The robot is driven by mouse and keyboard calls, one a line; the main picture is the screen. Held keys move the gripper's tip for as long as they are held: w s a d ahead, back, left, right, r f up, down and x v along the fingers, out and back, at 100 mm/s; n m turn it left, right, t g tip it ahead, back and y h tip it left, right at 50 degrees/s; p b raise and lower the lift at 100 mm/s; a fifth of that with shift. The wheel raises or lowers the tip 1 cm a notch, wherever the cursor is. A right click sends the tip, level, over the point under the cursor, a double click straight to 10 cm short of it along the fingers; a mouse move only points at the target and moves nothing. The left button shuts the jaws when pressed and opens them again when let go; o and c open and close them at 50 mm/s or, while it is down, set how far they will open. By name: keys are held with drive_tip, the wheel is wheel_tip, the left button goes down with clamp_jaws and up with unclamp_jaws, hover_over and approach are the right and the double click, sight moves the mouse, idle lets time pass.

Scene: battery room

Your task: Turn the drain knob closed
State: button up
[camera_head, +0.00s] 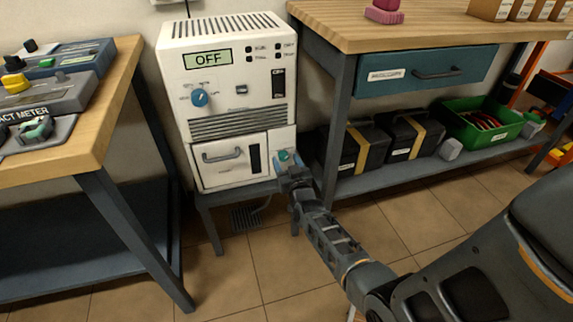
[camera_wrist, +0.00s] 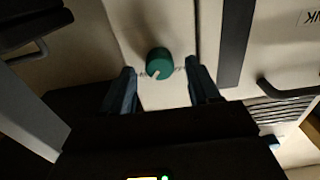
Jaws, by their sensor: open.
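The drain knob is a small round green-teal knob (camera_head: 284,156) on the lower right of a white unit (camera_head: 224,80) whose display reads OFF. In the wrist view the knob (camera_wrist: 159,63) shows a pale pointer mark toward its lower left, with small labels on both sides too blurred to read. My gripper (camera_head: 286,166) is at the knob's panel. In the wrist view its two blue fingertips (camera_wrist: 160,82) are apart, one to each side and slightly below the knob, with gaps between. It holds nothing.
A drawer or tank front with a handle (camera_head: 222,156) is left of the knob. A blue dial (camera_head: 200,97) sits above. A workbench (camera_head: 430,30) with a leg (camera_head: 341,130) stands close on the right, with black cases (camera_head: 352,150) on its shelf. Another table (camera_head: 105,140) stands left.

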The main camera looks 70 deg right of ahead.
drive_tip(key=shift+w, duration=0.1)
drive_tip(key=shift+c, duration=0.4)
drive_tip(key=c, duration=1)
drive_tip(key=shift+o, duration=0.2)
drive_tip(key=n+p, duration=0.1)
drive_tip(key=n, duration=0.3)
drive_tip(key=shift+n, duration=0.4)
drive_tip(key=n+p, duration=0.1)
drive_tip(key=n, duration=0.3)
drive_tip(key=shift+w, duration=0.1)
drive_tip(key=n, duration=0.5)
drive_tip(key=shift+p, duration=0.3)
drive_tip(key=shift+f+n+p, duration=0.15)
drive_tip(key=shift+n+p, duration=0.15)
drive_tip(key=shift+n, duration=1.8)
